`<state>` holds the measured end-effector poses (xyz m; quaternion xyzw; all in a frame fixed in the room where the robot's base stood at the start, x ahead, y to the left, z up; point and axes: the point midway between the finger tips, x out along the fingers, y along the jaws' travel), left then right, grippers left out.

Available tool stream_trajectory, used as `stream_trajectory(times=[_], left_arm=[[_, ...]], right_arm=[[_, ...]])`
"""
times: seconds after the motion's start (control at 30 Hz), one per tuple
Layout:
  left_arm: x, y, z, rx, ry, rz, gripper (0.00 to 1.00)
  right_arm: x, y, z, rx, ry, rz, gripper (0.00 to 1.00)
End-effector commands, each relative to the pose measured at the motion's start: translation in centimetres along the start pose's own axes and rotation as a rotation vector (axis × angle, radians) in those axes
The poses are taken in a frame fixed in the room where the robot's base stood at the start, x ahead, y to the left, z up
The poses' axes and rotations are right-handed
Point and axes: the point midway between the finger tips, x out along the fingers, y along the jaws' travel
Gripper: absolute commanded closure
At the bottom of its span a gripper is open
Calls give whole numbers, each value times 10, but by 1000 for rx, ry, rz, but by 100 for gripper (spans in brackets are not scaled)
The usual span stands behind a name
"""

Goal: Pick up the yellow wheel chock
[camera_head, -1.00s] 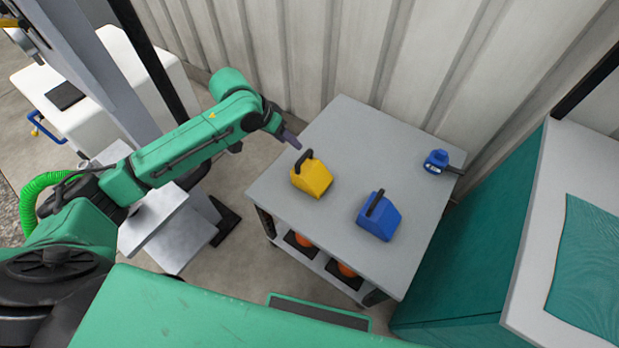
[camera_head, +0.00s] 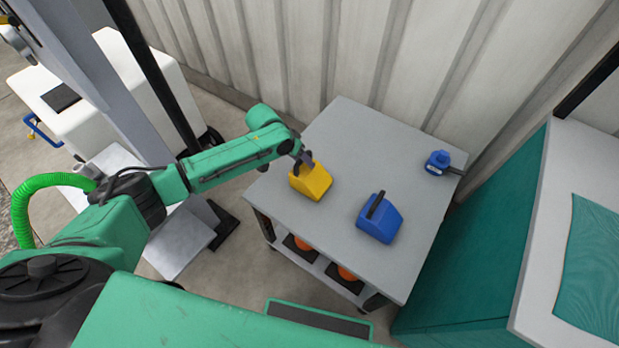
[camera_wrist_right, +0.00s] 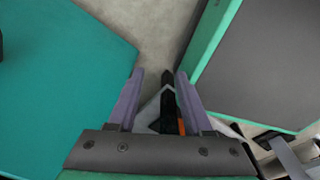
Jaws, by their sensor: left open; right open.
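The yellow wheel chock (camera_head: 312,183) sits on the grey table (camera_head: 345,140) near its left edge. Its dark handle is mostly hidden behind my left gripper. My left gripper (camera_head: 305,160) is at the top of the yellow chock, over the handle, with its jaws open. I cannot tell whether the fingers touch the handle. My right gripper (camera_wrist_right: 158,80) shows in the right wrist view with its two fingers apart and nothing held between them.
A blue wheel chock (camera_head: 379,219) with a dark handle stands right of the yellow one. A small blue object (camera_head: 437,162) sits near the table's right edge. A corrugated wall (camera_head: 330,50) stands behind the table. A teal block (camera_head: 490,240) stands to the right.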

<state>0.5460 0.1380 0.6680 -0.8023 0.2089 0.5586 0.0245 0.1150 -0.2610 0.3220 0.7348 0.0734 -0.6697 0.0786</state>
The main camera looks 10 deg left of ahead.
Motion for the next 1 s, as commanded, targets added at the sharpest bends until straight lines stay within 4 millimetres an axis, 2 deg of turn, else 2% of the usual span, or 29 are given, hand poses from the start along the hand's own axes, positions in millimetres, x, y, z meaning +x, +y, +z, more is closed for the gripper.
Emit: stream_trajectory(times=[0.07,0.1,0.17,0.2,0.23,1.0], left_arm=[[-1,0,0,0,0,0,48],[-1,0,0,0,0,0,55],[-1,0,0,0,0,0,78],[-1,0,0,0,-1,0,94],[-1,0,0,0,-1,0,100],[0,0,1,-1,-2,1,100]], right_arm=[[0,0,0,0,0,0,50],[0,0,0,0,0,0,50],[0,0,0,1,-1,0,50],[0,0,0,1,-1,0,50],[0,0,0,1,-1,0,50],[0,-2,1,1,-2,-2,50]])
